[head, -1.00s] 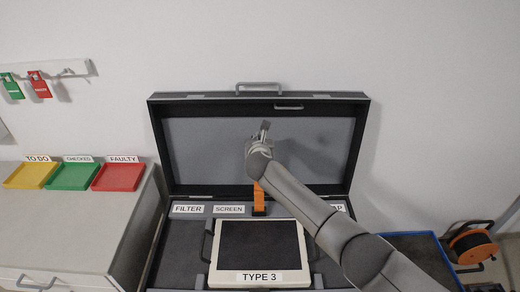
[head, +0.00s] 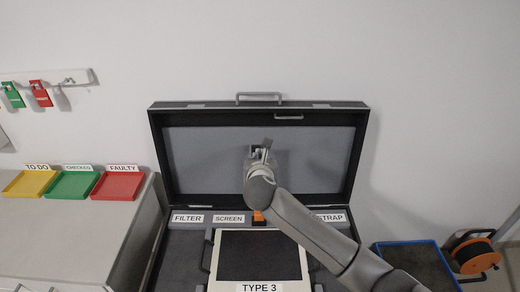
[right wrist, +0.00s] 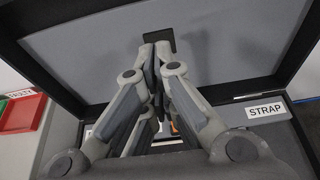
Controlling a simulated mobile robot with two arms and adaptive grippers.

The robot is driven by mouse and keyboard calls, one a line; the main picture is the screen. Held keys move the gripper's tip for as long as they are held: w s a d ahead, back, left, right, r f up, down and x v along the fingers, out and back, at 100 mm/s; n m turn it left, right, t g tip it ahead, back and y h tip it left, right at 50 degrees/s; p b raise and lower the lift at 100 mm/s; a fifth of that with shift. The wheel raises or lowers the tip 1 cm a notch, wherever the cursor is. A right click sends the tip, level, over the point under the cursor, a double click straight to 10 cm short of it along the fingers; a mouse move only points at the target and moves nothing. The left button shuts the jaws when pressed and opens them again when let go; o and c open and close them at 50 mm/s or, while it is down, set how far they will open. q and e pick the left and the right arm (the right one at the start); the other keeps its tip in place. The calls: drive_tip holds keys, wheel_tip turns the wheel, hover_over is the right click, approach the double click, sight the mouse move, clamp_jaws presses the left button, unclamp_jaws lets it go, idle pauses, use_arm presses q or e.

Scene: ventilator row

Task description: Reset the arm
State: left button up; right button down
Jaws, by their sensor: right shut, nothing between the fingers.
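My right arm reaches in from the lower right in the head view. Its gripper (head: 262,150) is raised in front of the open lid (head: 200,150) of a dark case, above the case's label row. The gripper is shut and empty; in the right wrist view its fingers (right wrist: 157,50) meet, with the grey lid lining behind. An orange strap piece (head: 258,215) shows only in small part below the wrist. A white-framed unit labelled TYPE 3 (head: 304,262) lies in the case. My left gripper is not in view.
Labels FILTER, SCREEN and STRAP (head: 331,218) line the case. Yellow (head: 28,183), green (head: 72,185) and red (head: 118,186) trays stand on the left counter. A blue-rimmed bin (head: 420,262) and an orange cable reel (head: 474,254) are at right. Tags hang on the left wall.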

drive_tip(key=s+d+f+m+g, duration=0.35)
drive_tip(key=s+f+m, duration=0.4)
drive_tip(key=s, duration=0.25)
drive_tip(key=s+d+f+m+g, duration=0.2)
drive_tip(key=s+d+f+m, duration=0.2)
drive_tip(key=s+f+m, duration=0.4)
drive_tip(key=s+d+f+m+g, duration=0.1)
drive_tip(key=s+d+m+g, duration=0.1)
drive_tip(key=s+d+m, duration=0.5)
drive_tip(key=s+d+m+g, duration=0.15)
drive_tip(key=s+m, duration=0.35)
drive_tip(key=s, duration=0.5)
drive_tip(key=s+d+f+m+g, duration=0.1)
drive_tip(key=s+d+m, duration=0.3)
drive_tip(key=s+m, duration=0.4)
wheel_tip(320, 180, down, 28)
drive_tip(key=s+n+g+b, duration=0.1)
drive_tip(key=s+n+b, duration=0.1)
drive_tip(key=s+d+f+g+b, duration=0.1)
drive_tip(key=s+d+f+b, duration=0.1)
drive_tip(key=s+f, duration=1.4)
wheel_tip(320, 180, down, 2)
drive_tip(key=shift+s+d+f+g, duration=0.2)
drive_tip(key=shift+s+d+g, duration=0.15)
drive_tip(key=shift+d, duration=0.2)
